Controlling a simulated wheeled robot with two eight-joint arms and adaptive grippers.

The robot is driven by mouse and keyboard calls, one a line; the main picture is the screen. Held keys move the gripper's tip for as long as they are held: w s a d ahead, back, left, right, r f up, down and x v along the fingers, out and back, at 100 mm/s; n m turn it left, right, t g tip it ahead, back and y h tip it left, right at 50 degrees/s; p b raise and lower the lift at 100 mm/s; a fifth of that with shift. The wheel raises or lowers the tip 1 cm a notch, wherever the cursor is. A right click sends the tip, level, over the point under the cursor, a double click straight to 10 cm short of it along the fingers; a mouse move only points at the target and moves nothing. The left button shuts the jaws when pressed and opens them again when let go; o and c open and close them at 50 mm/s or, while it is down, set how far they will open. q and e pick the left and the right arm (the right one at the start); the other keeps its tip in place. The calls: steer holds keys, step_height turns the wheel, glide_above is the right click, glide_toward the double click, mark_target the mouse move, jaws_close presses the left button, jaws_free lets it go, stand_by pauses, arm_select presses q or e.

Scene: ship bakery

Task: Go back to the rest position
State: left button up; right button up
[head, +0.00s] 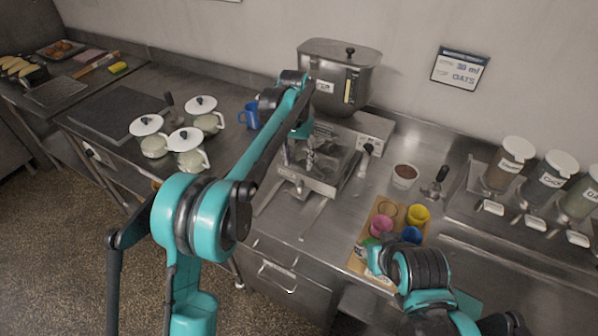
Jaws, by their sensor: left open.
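My left arm reaches in from the lower left across the counter. My left gripper (303,157) is open and empty, pointing down over the steel machine with a tray-like base (318,181). From this view I cannot tell whether its fingers touch the machine. Links of my right arm show at the lower right, in front of a wooden tray (357,262). I cannot make out the right gripper's fingers. The tray holds a pink cup (381,224), a yellow cup (418,214) and a blue cup (411,235).
A steel dispenser (337,85) stands behind my left gripper. A blue mug (250,115) and white-lidded pots (187,141) stand left of the arm. A bowl (404,176) and lidded canisters (511,165) stand to the right. Bare counter (290,222) lies in front of the machine.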

arm_select(q)
steer(key=shift+r, duration=1.25)
